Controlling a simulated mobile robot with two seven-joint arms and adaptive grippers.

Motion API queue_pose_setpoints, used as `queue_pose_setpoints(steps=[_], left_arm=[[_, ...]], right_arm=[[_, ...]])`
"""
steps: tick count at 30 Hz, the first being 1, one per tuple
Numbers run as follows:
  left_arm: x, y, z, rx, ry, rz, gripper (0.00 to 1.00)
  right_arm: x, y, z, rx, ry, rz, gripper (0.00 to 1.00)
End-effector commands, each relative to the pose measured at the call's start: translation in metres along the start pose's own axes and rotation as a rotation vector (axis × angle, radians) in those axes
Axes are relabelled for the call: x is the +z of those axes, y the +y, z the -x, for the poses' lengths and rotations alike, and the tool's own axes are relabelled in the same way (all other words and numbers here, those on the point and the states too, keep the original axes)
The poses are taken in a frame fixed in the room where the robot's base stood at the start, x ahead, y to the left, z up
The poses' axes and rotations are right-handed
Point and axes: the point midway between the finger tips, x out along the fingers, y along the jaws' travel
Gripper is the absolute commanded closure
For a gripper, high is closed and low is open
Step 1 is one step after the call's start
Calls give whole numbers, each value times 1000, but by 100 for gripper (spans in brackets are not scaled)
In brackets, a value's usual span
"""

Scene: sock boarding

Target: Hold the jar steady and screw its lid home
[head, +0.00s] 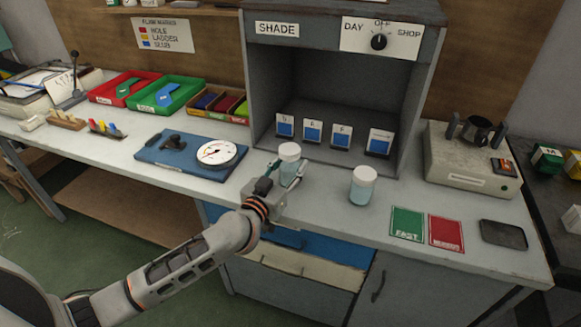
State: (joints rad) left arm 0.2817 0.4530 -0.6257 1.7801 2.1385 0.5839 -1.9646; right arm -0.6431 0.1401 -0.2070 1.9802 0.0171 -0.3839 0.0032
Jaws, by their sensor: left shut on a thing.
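A small jar (288,172) with a white lid (290,149) stands at the front of the bench, before the shade box. My left gripper (281,176) reaches in from the lower left and is shut on this jar, around its body below the lid. The lid sits on top of the jar; I cannot tell how tight it is. A second jar (361,196) with a white lid (364,173) and pale blue contents stands upright to the right, apart from my gripper. My right gripper is not in view.
The shade box (258,98) holds several small cards. Left of the jars are a blue board with a round dial (217,153) and coloured trays (181,94). To the right lie a green card (407,223), a red card (446,232), a dark tray (503,235) and an instrument (466,166).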

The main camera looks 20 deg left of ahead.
Motion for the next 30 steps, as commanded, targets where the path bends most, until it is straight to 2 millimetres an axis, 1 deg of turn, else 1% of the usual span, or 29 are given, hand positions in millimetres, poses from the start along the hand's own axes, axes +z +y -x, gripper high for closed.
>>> queue_pose_setpoints(steps=[1, 4, 10, 11, 12, 21, 25, 29, 30], left_arm=[[-3, 0, 0, 0, 2, -1, 100], [-4, 0, 0, 0, 3, -1, 100], [0, 0, 0, 0, 2, -1, 100], [1, 0, 0, -1, 1, 0, 52], [0, 0, 0, 0, 1, 0, 43], [0, 0, 0, 0, 1, 0, 43], [-4, 0, 0, 0, 3, 0, 43], [-4, 0, 18, 1, 1, -3, 43], [-4, 0, 26, 2, 0, -3, 43]], right_arm=[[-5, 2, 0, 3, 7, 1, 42], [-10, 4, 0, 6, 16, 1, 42], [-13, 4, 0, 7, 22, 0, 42], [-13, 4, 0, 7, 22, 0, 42], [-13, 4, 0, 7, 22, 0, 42], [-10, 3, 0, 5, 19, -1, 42], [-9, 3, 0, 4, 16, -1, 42], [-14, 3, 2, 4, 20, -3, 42], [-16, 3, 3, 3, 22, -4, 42]])
